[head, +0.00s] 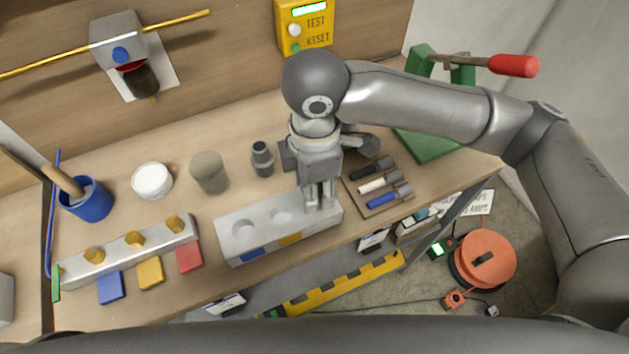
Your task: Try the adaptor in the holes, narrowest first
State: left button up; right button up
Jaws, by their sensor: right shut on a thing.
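My right gripper (320,203) points down over the right end of a pale grey block with holes (238,249). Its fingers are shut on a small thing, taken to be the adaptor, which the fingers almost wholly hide. I cannot tell whether it is in a hole or just above the block. Two round holes show open in the block, one at the left (243,230) and one in the middle (282,216). Blue and orange labels mark its front. A dark grey stepped fitting (262,158) stands upright behind the block. My left gripper is out of view.
A tray (376,207) with black, white and blue handled tools lies right of the block. A grey-brown cylinder (208,172), a white tub (152,180) and a blue cup (88,203) stand to the left. A rail with brass nuts (80,268) lies front left. A green press (428,144) stands right.

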jog(key=shift+f+b, duration=0.35)
jog(key=shift+f, duration=0.95)
jog(key=o, duration=1.1)
jog(key=shift+r, duration=0.1)
notch_tip(320, 180, up, 12)
jog(key=shift+s+f, duration=0.1)
